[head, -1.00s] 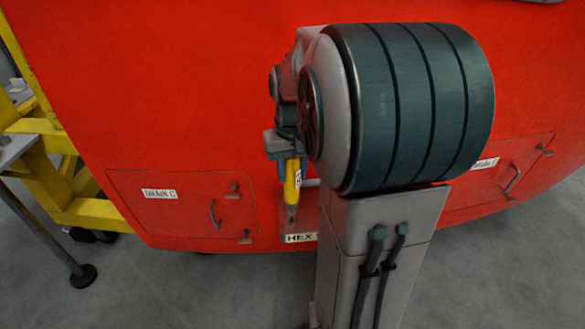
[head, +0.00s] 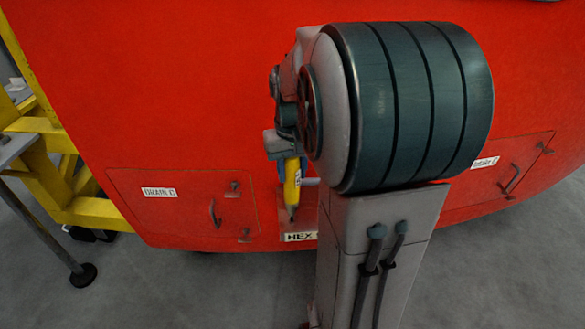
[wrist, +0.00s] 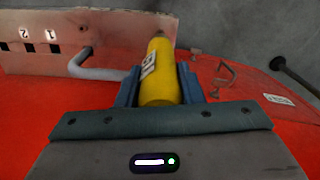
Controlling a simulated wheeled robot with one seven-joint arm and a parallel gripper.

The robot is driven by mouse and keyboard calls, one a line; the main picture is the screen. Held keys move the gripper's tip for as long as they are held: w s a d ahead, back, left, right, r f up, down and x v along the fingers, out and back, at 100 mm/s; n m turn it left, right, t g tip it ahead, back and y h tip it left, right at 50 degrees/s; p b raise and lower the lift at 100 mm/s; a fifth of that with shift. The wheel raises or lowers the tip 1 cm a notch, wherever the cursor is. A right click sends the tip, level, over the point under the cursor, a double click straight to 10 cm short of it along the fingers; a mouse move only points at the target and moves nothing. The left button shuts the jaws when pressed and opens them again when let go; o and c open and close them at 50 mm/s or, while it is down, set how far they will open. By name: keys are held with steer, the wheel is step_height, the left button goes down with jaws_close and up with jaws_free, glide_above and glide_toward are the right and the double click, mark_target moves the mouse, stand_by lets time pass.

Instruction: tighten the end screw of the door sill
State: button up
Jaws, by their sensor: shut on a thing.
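My gripper (wrist: 158,92) is shut on a yellow tool (wrist: 158,75) with a white label. In the head view the yellow tool (head: 291,183) hangs tip down below my gripper (head: 289,157), close to the red nosecone.
A grey bar handle (wrist: 92,68) is close left of the tool. The "DRAIN C" hatch (head: 180,215) with its handle is to the left, and another hatch (head: 500,175) to the right. A yellow frame (head: 60,165) stands at the far left. Grey floor is clear in front.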

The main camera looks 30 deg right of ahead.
steer(key=shift+s+f, duration=0.1)
steer(key=shift+f, duration=0.2)
stand_by(1.2)
steer(key=shift+r+p, duration=2.05)
steer(key=shift+r, duration=0.8)
